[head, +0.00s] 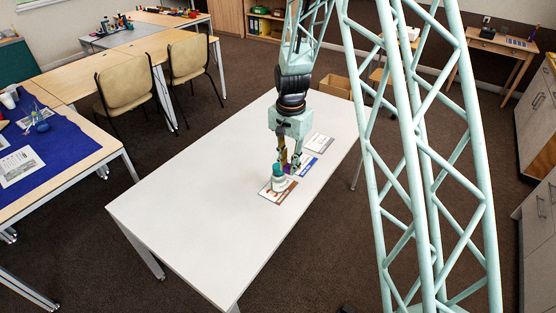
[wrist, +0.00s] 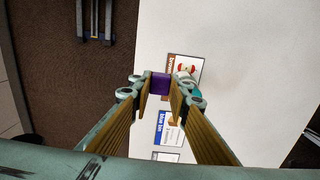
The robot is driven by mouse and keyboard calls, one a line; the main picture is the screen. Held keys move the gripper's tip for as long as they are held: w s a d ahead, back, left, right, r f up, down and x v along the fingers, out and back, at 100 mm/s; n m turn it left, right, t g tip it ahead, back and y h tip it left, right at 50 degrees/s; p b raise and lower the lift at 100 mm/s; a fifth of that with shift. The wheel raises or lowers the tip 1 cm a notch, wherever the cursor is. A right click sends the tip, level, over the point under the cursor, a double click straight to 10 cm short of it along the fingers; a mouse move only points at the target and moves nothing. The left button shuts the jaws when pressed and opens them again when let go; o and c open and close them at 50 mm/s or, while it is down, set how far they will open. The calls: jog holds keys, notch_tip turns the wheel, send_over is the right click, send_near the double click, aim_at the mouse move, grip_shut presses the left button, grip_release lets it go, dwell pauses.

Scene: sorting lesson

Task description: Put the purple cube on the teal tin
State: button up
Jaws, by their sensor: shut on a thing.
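The purple cube (wrist: 160,84) is held between the fingertips of my gripper (wrist: 161,90) in the wrist view. In the head view my gripper (head: 289,168) points down over the white table, and only a small bit of purple shows at its tips. A teal-topped object with a pale lower part (head: 278,182), which may include the teal tin, stands on a brown-edged card just left of my fingertips. In the wrist view a teal part (wrist: 194,90) shows beside the right finger, partly hidden by it. I cannot tell whether the cube touches it.
The white table (head: 190,205) is mostly clear at its left and front. The brown-edged card (head: 270,196), a blue-marked card (wrist: 168,128) and a grey-white card (head: 319,143) lie in a row near its right edge. My lattice column stands at the right.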

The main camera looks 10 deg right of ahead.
send_over(278, 166)
jog(key=shift+s+d+f, duration=0.1)
jog(key=shift+s+f, duration=0.2)
jog(key=shift+f, duration=0.1)
jog(key=shift+w, duration=0.5)
jog(key=shift+s+f, duration=0.1)
jog(key=shift+f, duration=1.7)
jog(key=o, duration=0.6)
jog(key=shift+f, duration=0.1)
jog(key=shift+o, duration=0.9)
